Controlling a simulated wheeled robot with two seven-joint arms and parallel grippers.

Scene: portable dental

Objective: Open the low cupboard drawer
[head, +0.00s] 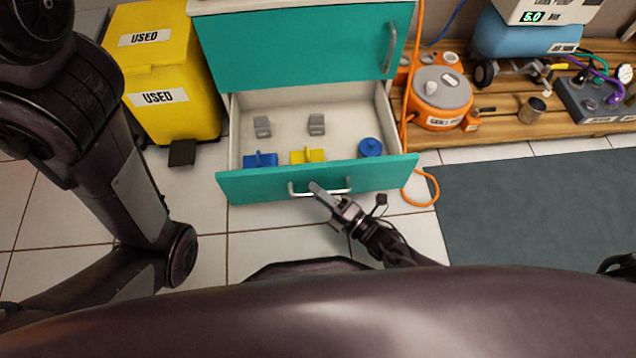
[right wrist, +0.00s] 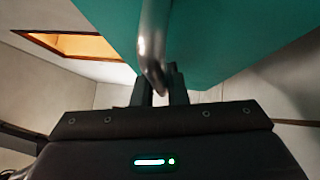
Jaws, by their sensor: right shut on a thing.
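The low cupboard drawer (head: 240,188) has a teal front and stands pulled well out from the cupboard (head: 300,50). Its pale inside shows in the head view, with blue, yellow and grey pieces in it. My right gripper (head: 318,190) is at the drawer's metal handle (head: 338,187), shut on it. In the right wrist view the handle (right wrist: 153,45) runs down between the fingers (right wrist: 160,90), in front of the teal front (right wrist: 215,40). My left arm comes in at the left of the head view; its gripper is not in view.
A yellow bin (head: 165,80) marked USED stands left of the cupboard. At right, a wooden bench (head: 500,130) holds an orange device (head: 440,97) and other gear. An orange hose (head: 432,190) hangs to the floor beside the drawer. A grey mat (head: 530,205) lies at right.

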